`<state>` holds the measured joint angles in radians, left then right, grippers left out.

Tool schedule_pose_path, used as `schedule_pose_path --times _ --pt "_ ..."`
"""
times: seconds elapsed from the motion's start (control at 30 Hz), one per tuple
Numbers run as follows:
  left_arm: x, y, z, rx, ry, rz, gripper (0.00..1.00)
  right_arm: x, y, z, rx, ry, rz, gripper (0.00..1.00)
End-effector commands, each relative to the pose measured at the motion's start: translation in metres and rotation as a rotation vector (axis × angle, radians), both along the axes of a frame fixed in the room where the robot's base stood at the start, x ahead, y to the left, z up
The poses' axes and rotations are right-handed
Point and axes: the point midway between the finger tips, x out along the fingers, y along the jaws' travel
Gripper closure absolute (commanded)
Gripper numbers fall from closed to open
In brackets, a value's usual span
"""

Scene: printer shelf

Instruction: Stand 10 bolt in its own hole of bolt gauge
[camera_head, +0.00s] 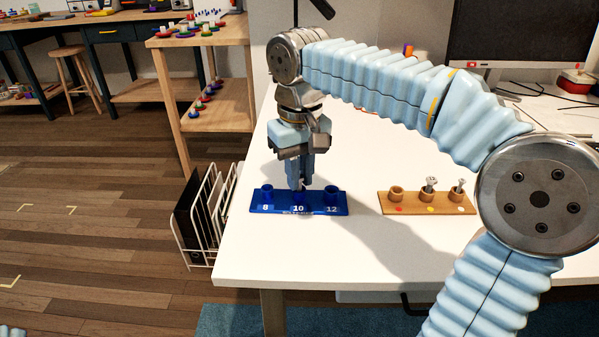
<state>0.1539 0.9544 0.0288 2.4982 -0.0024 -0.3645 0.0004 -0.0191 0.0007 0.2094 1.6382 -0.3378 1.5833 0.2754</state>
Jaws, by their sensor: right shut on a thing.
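The blue bolt gauge (318,207) lies near the table's left front edge, with three raised round holes marked 8, 10 and 12. My right gripper (300,182) points straight down over the middle hole, marked 10. It is shut on a bolt, of which only a small grey bit (301,186) shows between the fingertips. Whether the bolt's tip is inside the hole or just above it I cannot tell. The 8 hole (267,193) and 12 hole (331,193) look empty. My left gripper is out of view.
A wooden holder (412,210) stands to the right with three cups; the left cup is empty, and bolts stand in the middle (430,184) and right (459,187) ones. A white wire rack (212,215) stands beside the table's left edge. A monitor (520,35) is at the back.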

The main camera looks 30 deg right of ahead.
Motion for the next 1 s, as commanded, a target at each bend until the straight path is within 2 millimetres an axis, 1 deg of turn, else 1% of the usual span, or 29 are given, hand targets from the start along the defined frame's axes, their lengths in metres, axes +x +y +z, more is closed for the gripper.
schedule_pose_path --times 0.17,0.2,0.37,0.6,0.73,0.77,0.87,1.0 --pt "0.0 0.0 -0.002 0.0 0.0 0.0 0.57 0.0 0.0 -0.004 0.0 0.0 0.0 1.0" --pt "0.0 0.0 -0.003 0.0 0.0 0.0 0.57 0.0 0.0 -0.004 0.0 0.0 0.0 0.82" --pt "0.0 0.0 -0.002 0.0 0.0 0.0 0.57 0.0 0.0 -0.003 0.0 0.0 0.0 0.58" --pt "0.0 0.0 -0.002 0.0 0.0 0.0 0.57 0.0 0.0 -0.003 0.0 0.0 0.0 0.58" --pt "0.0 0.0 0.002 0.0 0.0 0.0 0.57 0.0 0.0 0.005 0.0 -0.002 0.0 0.58" --pt "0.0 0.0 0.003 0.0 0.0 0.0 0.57 0.0 0.0 0.009 0.001 -0.002 0.0 0.58" --pt "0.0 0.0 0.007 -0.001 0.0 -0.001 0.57 0.001 0.0 0.029 0.001 -0.004 0.0 0.58" --pt "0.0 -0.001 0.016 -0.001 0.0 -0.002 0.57 0.001 0.0 0.063 0.001 -0.004 0.0 0.58"
